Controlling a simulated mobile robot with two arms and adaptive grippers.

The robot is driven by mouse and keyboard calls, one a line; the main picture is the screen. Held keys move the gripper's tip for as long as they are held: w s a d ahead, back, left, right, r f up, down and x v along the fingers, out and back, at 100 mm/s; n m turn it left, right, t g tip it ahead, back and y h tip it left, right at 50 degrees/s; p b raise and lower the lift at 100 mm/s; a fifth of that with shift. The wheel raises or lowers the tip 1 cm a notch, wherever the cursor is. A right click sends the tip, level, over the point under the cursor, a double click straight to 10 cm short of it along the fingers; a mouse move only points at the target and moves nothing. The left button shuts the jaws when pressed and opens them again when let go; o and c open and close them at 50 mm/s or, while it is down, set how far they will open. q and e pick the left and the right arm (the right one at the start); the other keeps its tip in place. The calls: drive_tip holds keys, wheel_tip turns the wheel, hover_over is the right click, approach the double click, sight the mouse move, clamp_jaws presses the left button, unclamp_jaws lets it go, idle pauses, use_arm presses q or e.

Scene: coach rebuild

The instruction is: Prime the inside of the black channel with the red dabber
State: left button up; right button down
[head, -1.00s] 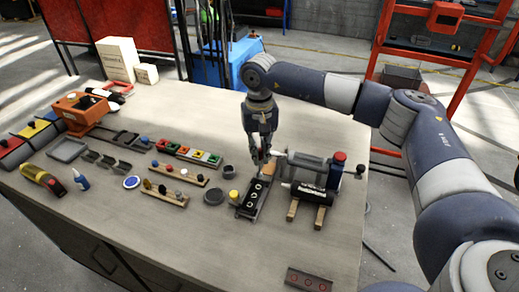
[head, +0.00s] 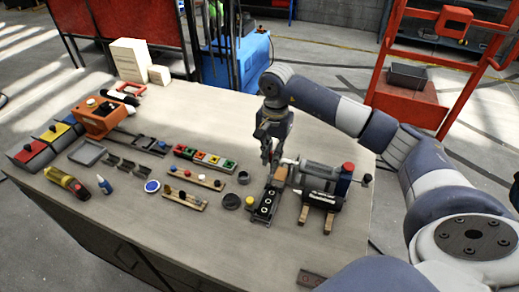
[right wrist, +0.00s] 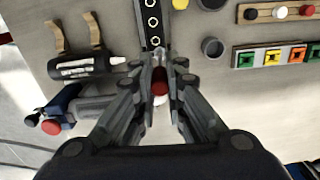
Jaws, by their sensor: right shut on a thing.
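The black channel (head: 264,207) lies on the table in front of my right gripper, with several pale rings along it. Its end also shows at the top of the right wrist view (right wrist: 151,22). My right gripper (head: 267,158) is above the table near the channel's far end. It is shut on a small red-ended thing (right wrist: 160,88), which looks like the red dabber. In the head view the fingers mostly hide it. I cannot tell whether it touches the channel. My left gripper is not in view.
A grey device with a red knob (head: 348,168) and a black tube on wooden rests (head: 320,198) stand close right of the channel. A dark round cup (head: 231,201) and a yellow knob (head: 249,201) are left. Bare table lies in front.

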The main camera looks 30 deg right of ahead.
drive_tip(key=shift+s+d+r+m+p, duration=0.1)
drive_tip(key=shift+d+r+m+p, duration=0.4)
drive_tip(key=shift+m, duration=0.3)
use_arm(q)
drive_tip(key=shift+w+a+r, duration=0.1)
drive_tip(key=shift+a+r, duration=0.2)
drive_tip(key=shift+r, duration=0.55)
use_arm(e)
drive_tip(key=shift+f, duration=0.15)
